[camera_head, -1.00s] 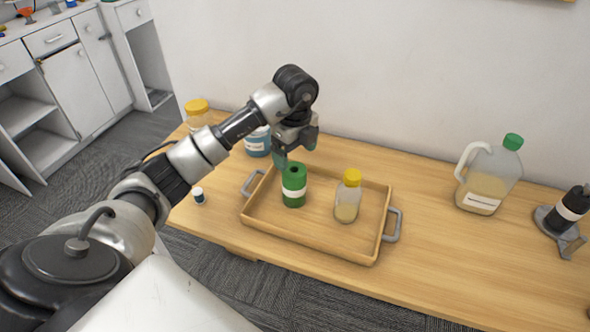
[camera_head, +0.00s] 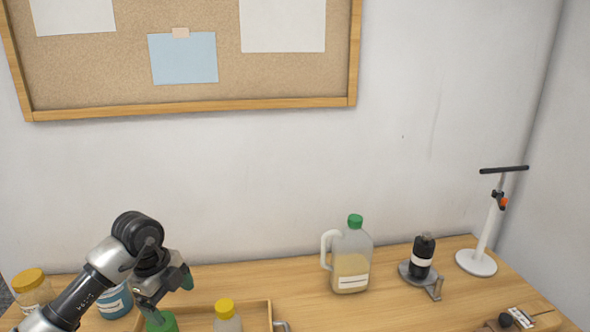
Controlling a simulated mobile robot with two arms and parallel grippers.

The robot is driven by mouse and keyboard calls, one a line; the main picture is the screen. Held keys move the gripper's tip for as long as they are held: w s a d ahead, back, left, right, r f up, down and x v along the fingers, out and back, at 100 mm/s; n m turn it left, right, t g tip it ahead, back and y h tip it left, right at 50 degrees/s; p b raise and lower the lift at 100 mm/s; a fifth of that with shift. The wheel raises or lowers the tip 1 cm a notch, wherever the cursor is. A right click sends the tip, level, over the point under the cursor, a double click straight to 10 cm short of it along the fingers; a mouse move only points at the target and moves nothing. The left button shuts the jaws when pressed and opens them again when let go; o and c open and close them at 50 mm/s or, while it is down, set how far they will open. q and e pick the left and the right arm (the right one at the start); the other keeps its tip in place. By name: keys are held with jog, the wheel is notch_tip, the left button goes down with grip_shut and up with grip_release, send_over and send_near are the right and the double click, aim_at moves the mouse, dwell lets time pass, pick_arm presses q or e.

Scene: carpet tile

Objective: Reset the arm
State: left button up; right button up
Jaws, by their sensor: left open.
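My left arm comes in from the lower left of the head view. Its gripper (camera_head: 167,294) is open, just above a green bottle (camera_head: 162,322) at the left of a wooden tray (camera_head: 259,305). I cannot tell whether the fingers touch the bottle. A clear bottle with a yellow cap (camera_head: 227,318) stands in the tray to the right. The lower part of the tray is cut off by the picture's bottom edge. My right gripper is not in view.
A jug with a green cap (camera_head: 351,262), a black bottle on a grey stand (camera_head: 422,258) and a white stand (camera_head: 484,250) are on the wooden table (camera_head: 390,308). Jars (camera_head: 32,290) stand at far left. A corkboard (camera_head: 120,78) hangs on the wall.

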pick_arm(q)
jog(key=s+d+m+t+h, duration=0.1)
jog(key=d+m+h, duration=0.1)
jog(key=d+h, duration=0.45)
jog(key=s+d+m+t+h, duration=0.15)
jog(key=d+h, duration=0.25)
jog(key=d, duration=0.6)
jog(key=s+d+r+n+t+h, duration=0.2)
jog(key=d+r+n+t+h, duration=0.15)
jog(key=r+t+h, duration=0.35)
jog(key=a+f+n+t+y, duration=0.3)
jog(key=a+n+t+y, duration=0.7)
jog(key=n+y, duration=0.6)
jog(key=s+a+f+n+g+y, duration=0.4)
jog(key=s+f+n+g+y, duration=0.15)
jog(key=f, duration=0.45)
jog(key=s+d+f+m+g+h, duration=0.1)
jog(key=s+f+g, duration=0.4)
jog(key=s, duration=0.4)
jog(key=s+d+f+m+g+h, duration=0.1)
jog(key=s+f+g, duration=0.3)
jog(key=s+g, duration=0.3)
notch_tip(320, 180, down, 27)
jog(key=s, duration=0.3)
jog(key=s+a+f+g, duration=0.1)
jog(key=s+a+f, duration=0.1)
jog(key=s+f, duration=1.3)
jog(key=shift+s+a+f+g, duration=0.3)
jog(key=shift+s+a, duration=0.1)
jog(key=shift+s, duration=0.15)
